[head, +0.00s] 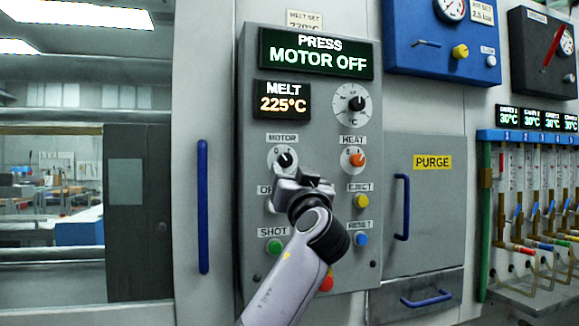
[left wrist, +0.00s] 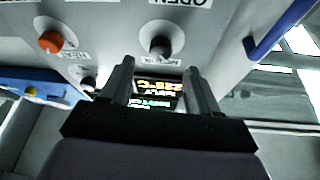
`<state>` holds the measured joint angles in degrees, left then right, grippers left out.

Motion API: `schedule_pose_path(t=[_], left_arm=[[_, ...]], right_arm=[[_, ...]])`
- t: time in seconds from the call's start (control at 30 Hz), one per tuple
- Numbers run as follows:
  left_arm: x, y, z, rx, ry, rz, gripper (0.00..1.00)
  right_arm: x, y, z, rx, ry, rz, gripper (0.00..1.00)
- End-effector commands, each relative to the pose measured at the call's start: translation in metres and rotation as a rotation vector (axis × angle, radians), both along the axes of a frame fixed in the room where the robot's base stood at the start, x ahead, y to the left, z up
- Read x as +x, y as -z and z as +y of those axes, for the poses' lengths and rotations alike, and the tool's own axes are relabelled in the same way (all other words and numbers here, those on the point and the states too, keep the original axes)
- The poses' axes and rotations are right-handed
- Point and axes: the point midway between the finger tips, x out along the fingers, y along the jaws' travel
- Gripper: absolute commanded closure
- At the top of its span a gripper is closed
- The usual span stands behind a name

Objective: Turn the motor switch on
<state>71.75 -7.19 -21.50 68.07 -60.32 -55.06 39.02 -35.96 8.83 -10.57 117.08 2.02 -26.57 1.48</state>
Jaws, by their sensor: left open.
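The motor switch (head: 285,160) is a black rotary knob on a pale round plate, under the MOTOR label on the grey control panel (head: 257,215). The display (head: 316,54) above reads "PRESS MOTOR OFF". My left gripper (head: 303,181) is just below and right of the switch in the head view, its fingers partly hidden by its own body. In the left wrist view the two fingers (left wrist: 160,78) stand apart with nothing between them. The motor knob (left wrist: 161,42) shows there beyond the fingertips, apart from them. My right gripper is out of view.
The orange heat knob (head: 357,160) is right of the motor switch. The melt dial (head: 350,104) is above it. Yellow eject (head: 361,201), blue reset (head: 361,240) and green shot (head: 273,247) buttons lie lower. A blue handle (head: 203,207) stands left, and a purge door (head: 427,220) right.

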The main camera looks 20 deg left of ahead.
Motion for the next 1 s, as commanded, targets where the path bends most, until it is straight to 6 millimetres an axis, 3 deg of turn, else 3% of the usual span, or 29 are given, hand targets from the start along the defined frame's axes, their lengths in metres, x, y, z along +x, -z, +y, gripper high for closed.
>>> schedule_pose_path(t=[0.5,1.0], left_arm=[[0.044,-0.022,0.025,0.001,-0.001,0.002,0.39],[0.051,-0.023,0.028,-0.001,0.001,0.001,0.39]], right_arm=[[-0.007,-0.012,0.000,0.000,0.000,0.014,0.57],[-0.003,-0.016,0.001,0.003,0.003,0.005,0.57]])
